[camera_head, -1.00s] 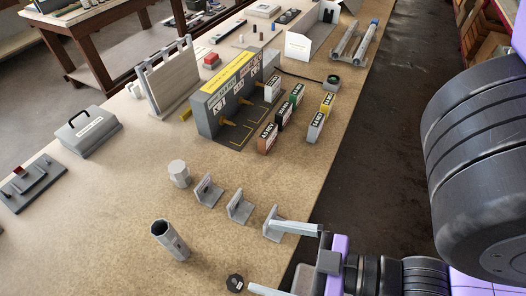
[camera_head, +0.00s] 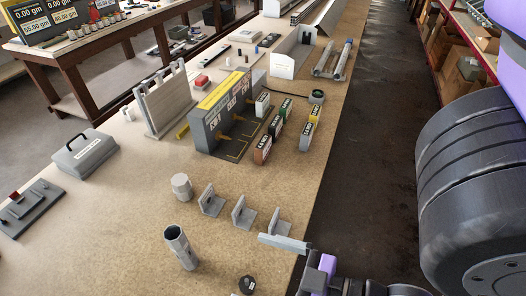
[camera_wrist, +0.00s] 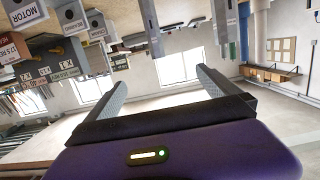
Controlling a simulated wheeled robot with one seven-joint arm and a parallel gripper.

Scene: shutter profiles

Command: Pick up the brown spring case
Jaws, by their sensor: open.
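The brown spring case (camera_head: 262,150) stands upright on the bench, nearest the front in a row of small labelled cases, to the right of the grey rack (camera_head: 207,133).
Several grey angle brackets (camera_head: 243,214) stand between my gripper and the cases. A grey hollow tube (camera_head: 181,248), a pale cylinder (camera_head: 181,187) and a dark knob (camera_head: 247,284) are on the left. The aisle floor (camera_head: 365,130) right of the bench is clear.

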